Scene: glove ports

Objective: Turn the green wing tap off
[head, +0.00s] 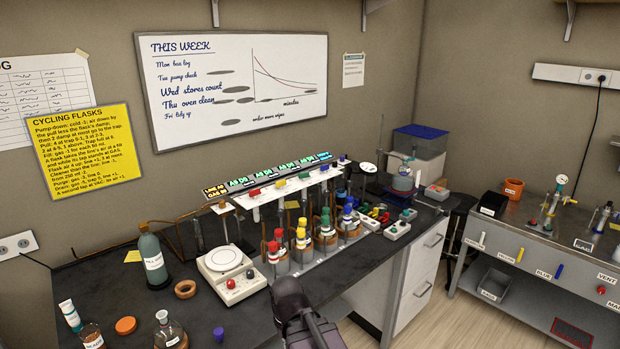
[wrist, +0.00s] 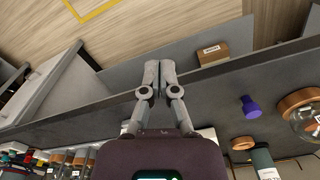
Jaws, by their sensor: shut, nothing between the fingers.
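A row of small coloured wing taps sits on the white rail above the flasks at the back of the bench in the head view. In the head view my dark wrist shows at the bottom middle, in front of the bench and well apart from the taps; the fingertips cannot be made out there.
Flasks with red, yellow and blue caps stand below the rail. A white hotplate (head: 231,273) and a green bottle (head: 153,261) stand to the left. A purple stopper (wrist: 250,107) lies near the bench edge. A side bench (head: 540,255) with coloured handles stands right.

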